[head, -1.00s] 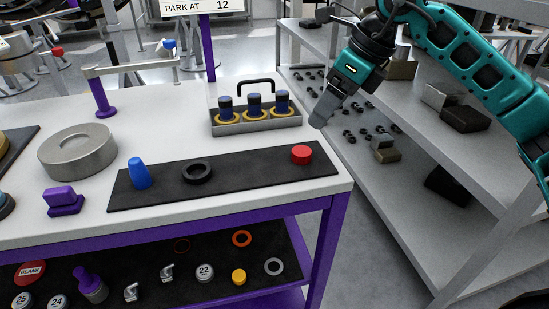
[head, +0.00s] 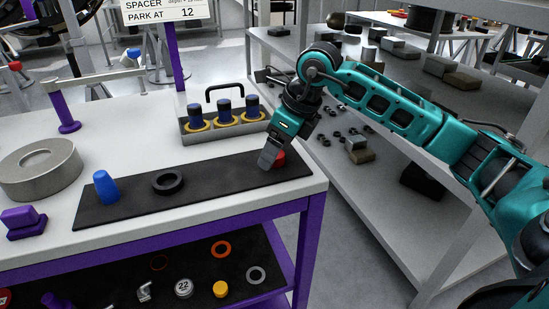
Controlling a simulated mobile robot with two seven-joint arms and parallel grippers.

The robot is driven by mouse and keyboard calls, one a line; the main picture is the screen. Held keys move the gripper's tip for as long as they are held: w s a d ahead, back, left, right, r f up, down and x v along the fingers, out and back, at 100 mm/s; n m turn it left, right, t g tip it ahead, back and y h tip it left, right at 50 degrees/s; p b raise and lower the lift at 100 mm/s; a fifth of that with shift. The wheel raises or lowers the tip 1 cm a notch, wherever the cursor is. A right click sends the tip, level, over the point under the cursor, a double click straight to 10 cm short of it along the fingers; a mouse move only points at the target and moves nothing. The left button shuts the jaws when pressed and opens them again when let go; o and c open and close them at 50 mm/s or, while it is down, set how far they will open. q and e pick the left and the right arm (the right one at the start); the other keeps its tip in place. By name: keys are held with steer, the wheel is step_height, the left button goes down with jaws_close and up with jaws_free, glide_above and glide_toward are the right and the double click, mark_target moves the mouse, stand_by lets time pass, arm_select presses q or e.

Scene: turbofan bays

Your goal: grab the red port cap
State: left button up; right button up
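My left gripper is not in view.
A black ring (head: 168,183) and a blue cone-shaped plug (head: 106,187) stand on the mat. A grey tray (head: 190,138) with several blue-and-black plugs is just behind. A grey disc (head: 40,170) is at left. The shelf unit (head: 350,190) stands to the right.

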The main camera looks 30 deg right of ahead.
steer(key=shift+w+f, duration=0.1)
steer(key=shift+f, duration=0.2)
steer(key=shift+c, duration=0.2)
steer(key=c, duration=1)
